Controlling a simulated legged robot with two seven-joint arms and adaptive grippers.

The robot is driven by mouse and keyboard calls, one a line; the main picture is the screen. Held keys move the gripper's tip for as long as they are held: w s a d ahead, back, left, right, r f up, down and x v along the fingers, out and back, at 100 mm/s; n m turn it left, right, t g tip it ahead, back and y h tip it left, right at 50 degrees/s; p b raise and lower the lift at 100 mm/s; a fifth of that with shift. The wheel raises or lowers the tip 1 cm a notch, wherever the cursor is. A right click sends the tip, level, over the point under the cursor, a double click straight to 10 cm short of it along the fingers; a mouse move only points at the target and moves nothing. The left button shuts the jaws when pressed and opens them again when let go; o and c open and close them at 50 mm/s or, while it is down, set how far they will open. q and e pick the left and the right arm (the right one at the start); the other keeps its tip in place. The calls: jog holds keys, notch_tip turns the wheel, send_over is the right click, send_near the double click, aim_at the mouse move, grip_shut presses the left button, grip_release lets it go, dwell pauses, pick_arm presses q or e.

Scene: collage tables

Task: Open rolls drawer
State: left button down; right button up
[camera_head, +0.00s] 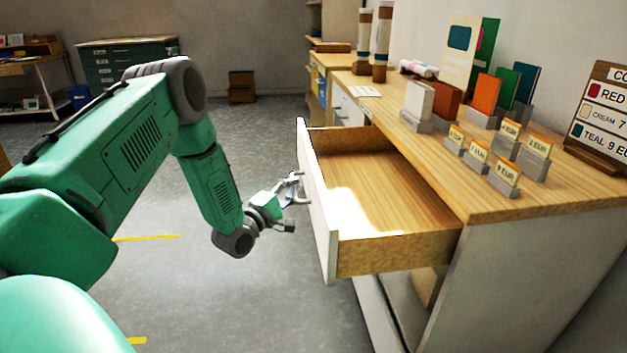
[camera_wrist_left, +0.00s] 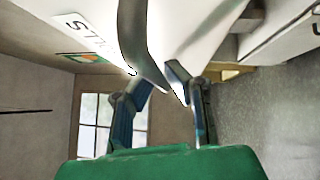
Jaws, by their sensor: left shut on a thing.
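A drawer (camera_head: 395,205) with a white front (camera_head: 318,215) and a wooden inside stands pulled far out of the cabinet; what shows of its inside is empty. My left gripper (camera_head: 294,188) is at the outer face of that front. In the left wrist view, my left gripper (camera_wrist_left: 165,84) is shut on a curved grey handle (camera_wrist_left: 136,40) on the white front. A label (camera_wrist_left: 86,32) beside the handle shows letters like "ST"; the rest is hidden, so I cannot read the drawer's name. My right gripper is not in view.
The wooden cabinet top (camera_head: 440,165) carries a price board (camera_head: 600,118), several small price signs, card samples and upright rolls (camera_head: 382,42). Below the open drawer is an open space in the cabinet. The grey floor (camera_head: 200,290) left of the drawer is clear. A green drawer cabinet (camera_head: 125,62) stands far back.

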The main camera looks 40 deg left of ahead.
pick_arm(q)
jog(key=s+a+p, duration=0.1)
jog(key=s+a, duration=0.3)
jog(key=s, duration=0.1)
jog(key=shift+s+f, duration=0.3)
jog(key=shift+s, duration=0.05)
jog(key=c, duration=1.7)
grip_release()
jog(key=shift+w, duration=0.1)
jog(key=shift+c, duration=0.2)
jog(key=shift+o, duration=0.7)
jog(key=shift+r, duration=0.15)
jog(key=s+d+f, duration=0.1)
jog(key=s, duration=1)
jog(key=shift+s+f, duration=0.35)
